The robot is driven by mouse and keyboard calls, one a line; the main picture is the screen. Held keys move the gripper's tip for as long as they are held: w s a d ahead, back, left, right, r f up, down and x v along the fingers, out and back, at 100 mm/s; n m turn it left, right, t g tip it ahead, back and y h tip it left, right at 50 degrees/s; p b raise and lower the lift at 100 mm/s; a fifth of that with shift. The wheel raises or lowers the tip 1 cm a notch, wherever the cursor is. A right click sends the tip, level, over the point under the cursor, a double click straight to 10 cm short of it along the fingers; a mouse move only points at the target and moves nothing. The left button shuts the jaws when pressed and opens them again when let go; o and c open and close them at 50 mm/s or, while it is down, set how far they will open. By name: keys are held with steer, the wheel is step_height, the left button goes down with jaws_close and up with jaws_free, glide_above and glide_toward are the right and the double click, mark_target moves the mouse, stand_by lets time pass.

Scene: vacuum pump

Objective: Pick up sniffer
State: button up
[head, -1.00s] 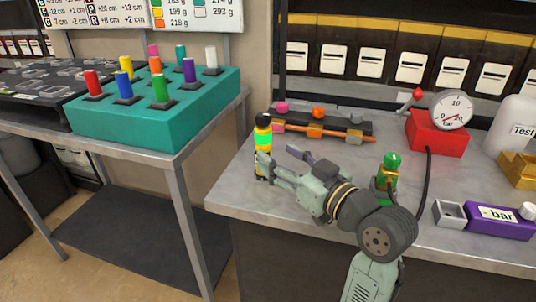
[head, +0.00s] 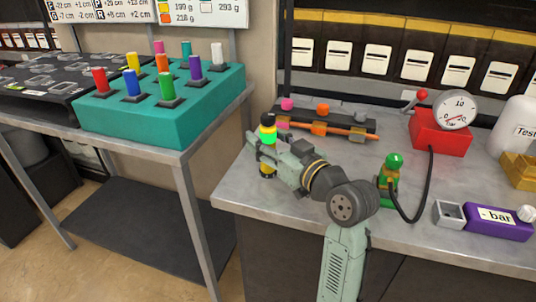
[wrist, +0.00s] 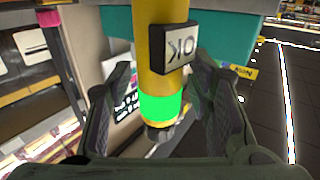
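The sniffer (head: 268,136) is an upright cylinder with a dark top and yellow and green bands, near the left end of the grey bench. In the wrist view the sniffer (wrist: 160,104) shows yellow with a green band and a dark box marked OK, upside down. My gripper (head: 262,152) is at the sniffer, its fingers on either side of the body. In the wrist view my gripper (wrist: 164,84) is open, with narrow gaps between its fingers and the cylinder. The fingers hide part of the sniffer's lower body in the head view.
A dark rack with coloured knobs (head: 340,117) lies behind the sniffer. A green valve (head: 393,170) with a black hose, a red gauge box (head: 440,139) and a purple bar unit (head: 495,221) stand to the right. A teal peg block (head: 150,122) is on the left table.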

jaws_close()
stand_by(0.3)
steer(key=shift+r, duration=0.15)
stand_by(0.3)
